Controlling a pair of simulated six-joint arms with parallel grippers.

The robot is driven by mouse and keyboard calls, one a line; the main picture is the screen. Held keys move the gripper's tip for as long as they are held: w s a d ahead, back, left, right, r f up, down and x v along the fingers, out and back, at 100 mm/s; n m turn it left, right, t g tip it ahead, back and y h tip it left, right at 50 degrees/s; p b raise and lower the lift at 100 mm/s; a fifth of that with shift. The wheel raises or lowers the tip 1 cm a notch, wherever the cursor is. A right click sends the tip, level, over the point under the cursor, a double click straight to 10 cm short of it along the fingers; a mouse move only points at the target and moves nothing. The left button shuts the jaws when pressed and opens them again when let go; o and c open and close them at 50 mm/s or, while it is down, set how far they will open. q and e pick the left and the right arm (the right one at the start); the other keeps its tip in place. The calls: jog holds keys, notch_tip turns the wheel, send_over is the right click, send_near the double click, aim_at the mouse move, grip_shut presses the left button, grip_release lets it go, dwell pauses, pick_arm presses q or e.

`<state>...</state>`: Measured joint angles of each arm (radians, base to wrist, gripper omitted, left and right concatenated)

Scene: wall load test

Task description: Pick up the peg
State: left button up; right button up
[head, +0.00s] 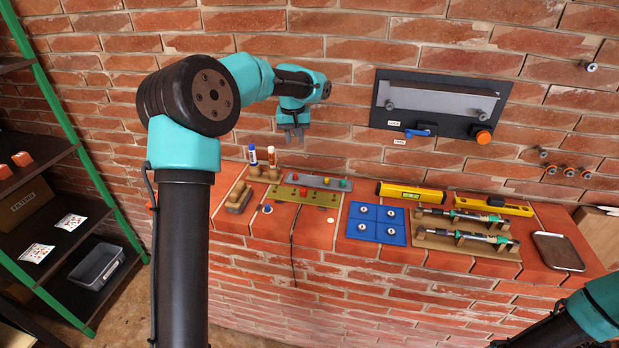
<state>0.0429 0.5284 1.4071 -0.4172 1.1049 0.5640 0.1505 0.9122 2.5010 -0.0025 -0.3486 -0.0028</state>
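No single item is clearly marked as the peg. Several short metal pegs stick out of the brick wall at the right, among them a lone upper peg (590,67) and a lower row of pegs (568,171). Two rod-like tools (462,214) also lie on a wooden rack (440,242) on the brick ledge. My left gripper (293,134) hangs in front of the wall, fingers down, above the ledge and well left of the wall pegs. No object shows in it; its finger gap is too small to judge. My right arm shows at the lower right corner; its gripper is out of view.
The brick ledge (310,228) holds a board with coloured knobs (302,194), a blue tray (376,236), yellow levels (411,191) and a dark tray (557,252). A dark panel with a grey bar (440,97) is on the wall. Shelving (60,195) stands left.

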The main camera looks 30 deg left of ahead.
pick_arm(q)
jog(key=shift+w+a+r, duration=0.1)
jog(key=shift+a+r, duration=0.25)
jog(key=shift+a, duration=0.1)
jog(key=shift+f, duration=0.1)
send_over(295, 174)
jog(key=s, duration=0.1)
jog(key=f, duration=1.1)
jog(key=shift+d, duration=0.3)
jog(key=shift+f, duration=0.5)
jog(key=shift+w+a+f, duration=0.1)
jog(key=shift+w+f, duration=0.05)
jog(key=shift+f, duration=0.7)
jog(key=shift+w+a+f, duration=0.1)
jog(key=shift+w+f, duration=0.05)
jog(key=shift+f, duration=0.7)
jog(key=shift+w+a+f, duration=0.1)
jog(key=shift+w+f, duration=0.05)
jog(key=shift+f, duration=0.7)
jog(key=shift+c, duration=0.3)
